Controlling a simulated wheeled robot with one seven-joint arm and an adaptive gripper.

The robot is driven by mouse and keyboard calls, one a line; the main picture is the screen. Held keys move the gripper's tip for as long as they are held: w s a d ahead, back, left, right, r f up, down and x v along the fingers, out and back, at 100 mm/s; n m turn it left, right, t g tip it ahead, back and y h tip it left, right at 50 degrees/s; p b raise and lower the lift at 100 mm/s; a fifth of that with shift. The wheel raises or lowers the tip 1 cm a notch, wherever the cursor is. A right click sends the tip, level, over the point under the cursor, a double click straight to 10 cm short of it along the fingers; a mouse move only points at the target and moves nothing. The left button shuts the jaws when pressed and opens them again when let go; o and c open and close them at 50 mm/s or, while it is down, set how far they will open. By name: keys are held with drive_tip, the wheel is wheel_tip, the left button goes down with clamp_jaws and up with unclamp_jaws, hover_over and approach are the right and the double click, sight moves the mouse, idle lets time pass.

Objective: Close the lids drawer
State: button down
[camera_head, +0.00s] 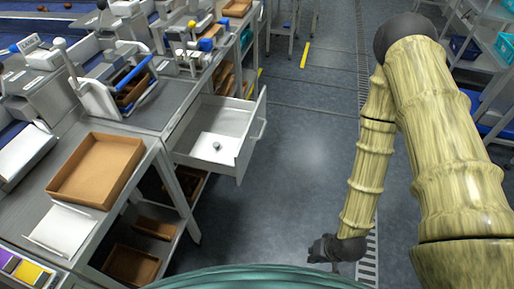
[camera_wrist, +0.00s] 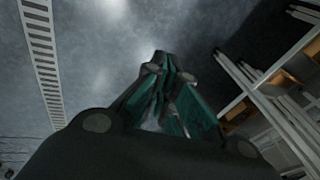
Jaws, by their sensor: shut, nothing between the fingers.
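The lids drawer (camera_head: 221,132) is a pale grey metal drawer standing pulled out from under the workbench, left of the middle in the head view. A small dark round item (camera_head: 217,146) lies on its floor. Its bar handle (camera_head: 262,128) is on the front panel, facing right. My gripper (camera_head: 322,256) hangs low over the floor, to the right of the drawer and nearer to me, well apart from it. In the wrist view my gripper (camera_wrist: 160,62) is shut and empty, with bare floor beyond the fingertips. I cannot make out the drawer there.
A brown tray (camera_head: 97,170) and a white sheet (camera_head: 62,229) lie on the near workbench. Shelves with brown boxes (camera_head: 131,264) are below it. Racks with teal bins (camera_head: 505,45) stand at the far right. The floor (camera_head: 300,170) between drawer and arm is clear.

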drive_tip(key=w+a+r+m+t+y+b, duration=0.1)
drive_tip(key=w+a+m+t+y+b, duration=0.2)
drive_tip(key=w, duration=0.8)
drive_tip(key=n+y+b, duration=0.2)
drive_tip(key=y+b, duration=0.6)
drive_tip(key=y, duration=0.4)
approach(249, 148)
drive_tip(key=shift+g, duration=0.3)
drive_tip(key=x, duration=0.6)
drive_tip(key=shift+a+r+b, duration=0.15)
drive_tip(key=shift+r+b, duration=0.05)
drive_tip(key=shift+b, duration=0.1)
drive_tip(key=shift+w+a, duration=0.15)
drive_tip(key=shift+a, duration=0.2)
